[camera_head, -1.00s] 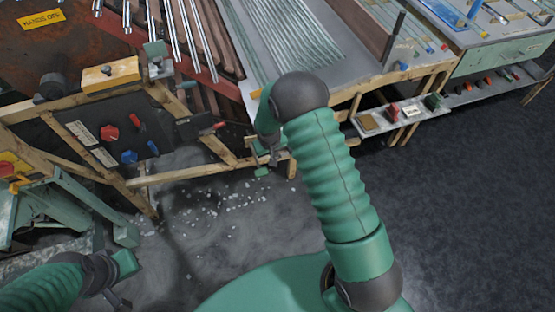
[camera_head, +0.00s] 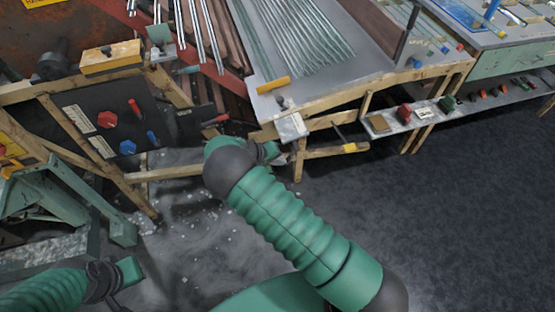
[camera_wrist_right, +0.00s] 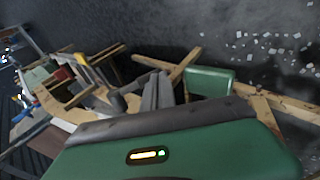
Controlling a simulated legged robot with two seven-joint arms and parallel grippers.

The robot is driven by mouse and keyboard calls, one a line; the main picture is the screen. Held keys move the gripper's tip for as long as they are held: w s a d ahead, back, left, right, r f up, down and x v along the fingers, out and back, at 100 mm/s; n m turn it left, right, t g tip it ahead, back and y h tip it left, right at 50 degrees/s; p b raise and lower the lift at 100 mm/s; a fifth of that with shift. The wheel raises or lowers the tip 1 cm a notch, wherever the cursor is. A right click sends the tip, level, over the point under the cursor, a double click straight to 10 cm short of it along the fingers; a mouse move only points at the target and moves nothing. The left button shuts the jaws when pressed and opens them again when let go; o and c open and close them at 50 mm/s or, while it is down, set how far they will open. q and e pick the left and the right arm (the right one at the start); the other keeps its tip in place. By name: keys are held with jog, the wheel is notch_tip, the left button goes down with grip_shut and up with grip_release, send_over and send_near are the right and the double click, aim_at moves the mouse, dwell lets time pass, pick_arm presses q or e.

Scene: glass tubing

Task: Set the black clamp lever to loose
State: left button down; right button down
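I cannot tell for certain which part is the black clamp lever. A thin dark lever (camera_head: 338,132) with a yellow end (camera_head: 349,148) sits at the near table's front corner, beside a pale plate (camera_head: 291,127) with a small dark knob. The yellow end also seems to show in the right wrist view (camera_wrist_right: 82,60). My right gripper (camera_head: 268,152) is mostly hidden behind my dark wrist, left of the plate and apart from the lever. In the wrist view grey fingers and a green block show; their opening is unclear. My left gripper (camera_head: 118,278) is low at the left, away from everything.
The grey table (camera_head: 375,75) holds glass tubes (camera_head: 300,40) and a yellow stick (camera_head: 273,85). A black panel (camera_head: 110,115) with red and blue knobs stands at left. A low shelf (camera_head: 405,118) holds small blocks. Wooden legs and braces crowd the corner. The dark floor at right is clear.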

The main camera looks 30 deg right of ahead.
jog(key=shift+s+x, duration=0.25)
jog(key=shift+x, duration=1)
jog(key=shift+f, duration=0.1)
